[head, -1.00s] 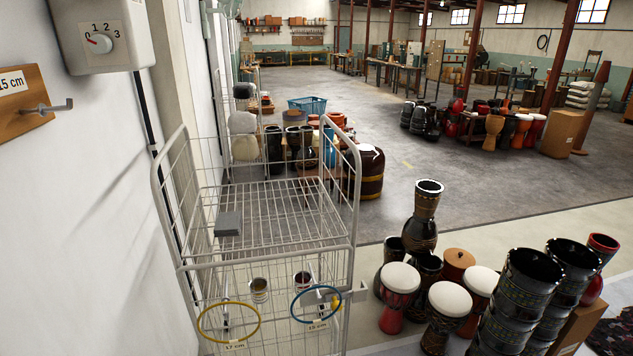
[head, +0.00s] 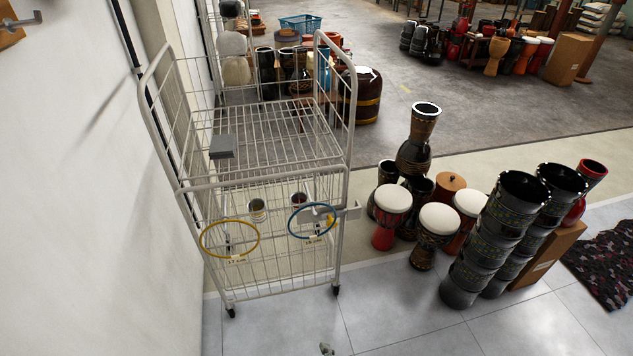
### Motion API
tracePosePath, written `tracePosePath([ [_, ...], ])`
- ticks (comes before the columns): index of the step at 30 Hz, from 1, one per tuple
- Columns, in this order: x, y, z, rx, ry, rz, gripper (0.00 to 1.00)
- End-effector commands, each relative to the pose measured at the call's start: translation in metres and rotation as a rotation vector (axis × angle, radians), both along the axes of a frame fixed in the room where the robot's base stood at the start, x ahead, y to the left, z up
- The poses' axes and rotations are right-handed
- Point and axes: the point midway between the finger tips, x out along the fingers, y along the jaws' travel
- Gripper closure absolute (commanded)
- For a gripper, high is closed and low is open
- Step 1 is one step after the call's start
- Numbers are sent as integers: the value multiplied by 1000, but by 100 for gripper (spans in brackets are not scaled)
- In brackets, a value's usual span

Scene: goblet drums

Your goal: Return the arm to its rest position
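A small grey piece (head: 326,349) shows at the bottom edge of the head view, low over the tiled floor. It looks like the tip of my gripper, but most of it is cut off. I cannot tell whether it is open or shut, and I see nothing held. The rest of my arm is out of view. A yellow ring (head: 230,239) and a blue ring (head: 313,220) hang on the front of the wire cart (head: 262,186), with small labels below them.
Stacked dark drum shells (head: 482,240) and white-topped goblet drums (head: 437,220) stand right of the cart. The white wall (head: 90,200) is close on the left. A dark patterned rug (head: 605,262) lies at far right. The tiled floor (head: 400,310) in front is clear.

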Motion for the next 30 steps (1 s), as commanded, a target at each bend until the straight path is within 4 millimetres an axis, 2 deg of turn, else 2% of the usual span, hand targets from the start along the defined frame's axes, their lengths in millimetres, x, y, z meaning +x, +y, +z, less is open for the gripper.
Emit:
tracePosePath([
  [1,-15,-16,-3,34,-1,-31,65],
  [6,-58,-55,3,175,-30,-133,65],
  [14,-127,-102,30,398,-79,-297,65],
  [20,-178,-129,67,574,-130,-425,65],
  [30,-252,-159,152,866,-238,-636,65],
])
